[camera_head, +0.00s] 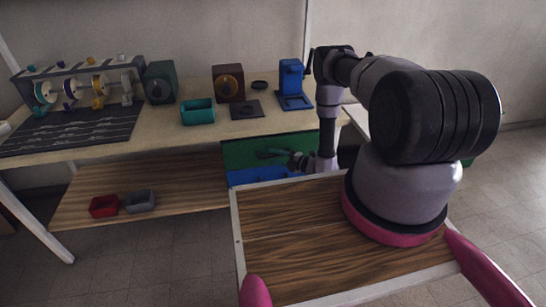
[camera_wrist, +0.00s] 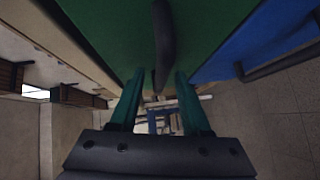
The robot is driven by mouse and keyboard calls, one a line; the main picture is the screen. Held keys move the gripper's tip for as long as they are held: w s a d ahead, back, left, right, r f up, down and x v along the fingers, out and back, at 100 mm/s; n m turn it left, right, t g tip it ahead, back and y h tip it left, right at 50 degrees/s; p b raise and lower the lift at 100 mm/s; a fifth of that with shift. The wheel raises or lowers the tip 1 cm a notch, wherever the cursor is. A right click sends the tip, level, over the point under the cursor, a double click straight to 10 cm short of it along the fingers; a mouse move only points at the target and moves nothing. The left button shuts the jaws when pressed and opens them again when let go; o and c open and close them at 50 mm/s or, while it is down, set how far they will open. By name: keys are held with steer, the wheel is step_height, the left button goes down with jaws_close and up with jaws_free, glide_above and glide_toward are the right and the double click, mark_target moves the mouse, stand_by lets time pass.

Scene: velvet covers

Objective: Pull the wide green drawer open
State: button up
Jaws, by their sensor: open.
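The wide green drawer (camera_head: 238,152) is under the right part of the workbench, and its front looks flush. In the wrist view its green front (camera_wrist: 100,30) fills the top, with a dark bar handle (camera_wrist: 163,35) standing out from it. My gripper (camera_head: 268,154) is at the drawer front in the head view. In the wrist view my gripper (camera_wrist: 160,76) is open, with one green finger on each side of the handle. The fingers look apart from the bar; contact is unclear. My arm hides the right part of the drawer in the head view.
A blue drawer (camera_head: 240,177) sits directly below, with its own dark handle (camera_wrist: 282,62). The bench top (camera_head: 190,137) above holds a teal bin (camera_head: 197,112), a blue stand (camera_head: 291,80) and boxes. Red (camera_head: 104,206) and grey (camera_head: 140,201) bins stand on the lower shelf.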

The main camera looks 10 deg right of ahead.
steer(key=shift+w+a+f, duration=0.1)
steer(key=shift+w+a, duration=0.2)
steer(key=shift+a, duration=0.05)
steer(key=shift+c, duration=0.4)
jaws_close()
stand_by(0.9)
